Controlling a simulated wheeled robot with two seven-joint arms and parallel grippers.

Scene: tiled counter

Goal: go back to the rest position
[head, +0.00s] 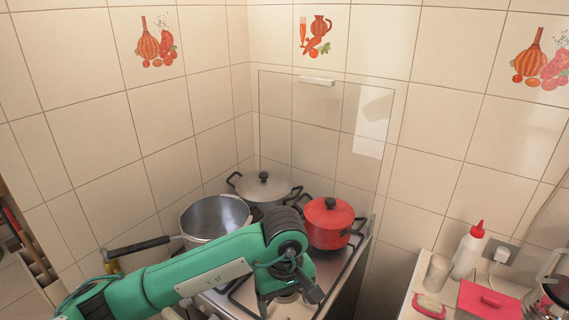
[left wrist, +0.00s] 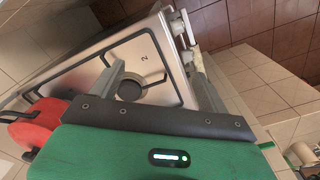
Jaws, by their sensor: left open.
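My left arm comes in from the left over the stove (left wrist: 85,72) in the head view. My left gripper (head: 290,296) points down over the front part of the hob, mostly hidden by its own wrist. In the left wrist view its two fingers (left wrist: 157,68) stand wide apart, with nothing between them but a view of a burner (left wrist: 130,88) below. The right gripper is not in view.
An open steel pot (head: 214,218) with a long black handle, a lidded steel pot (head: 262,188) and a red lidded pot (head: 329,222) stand on the stove close around my left arm. A counter at right holds a white bottle (head: 468,252) and a red box (head: 488,301).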

